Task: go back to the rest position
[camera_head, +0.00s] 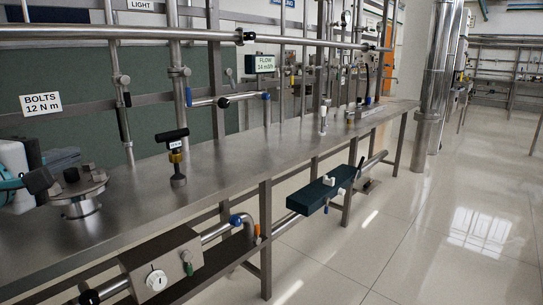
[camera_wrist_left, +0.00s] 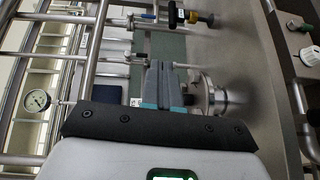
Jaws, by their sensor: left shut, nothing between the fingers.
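My left gripper (camera_head: 70,156) comes in at the left edge of the head view, over the steel bench. Its grey fingers are pressed together, with teal parts at their base, and it is empty. In the left wrist view the shut fingers (camera_wrist_left: 164,66) point up the picture. A round steel flanged fitting (camera_head: 82,207) with dark blocks on top stands on the bench by the gripper. The same fitting (camera_wrist_left: 214,95) shows just right of the fingers in the wrist view; I cannot tell whether they touch. My right gripper is in neither view.
A black T-handled valve (camera_head: 176,158) stands on the bench (camera_head: 235,160) to the right. Steel pipes (camera_head: 120,33) run above the back. A pressure gauge (camera_wrist_left: 37,101) is at left in the wrist view. The floor (camera_head: 430,240) at right is clear.

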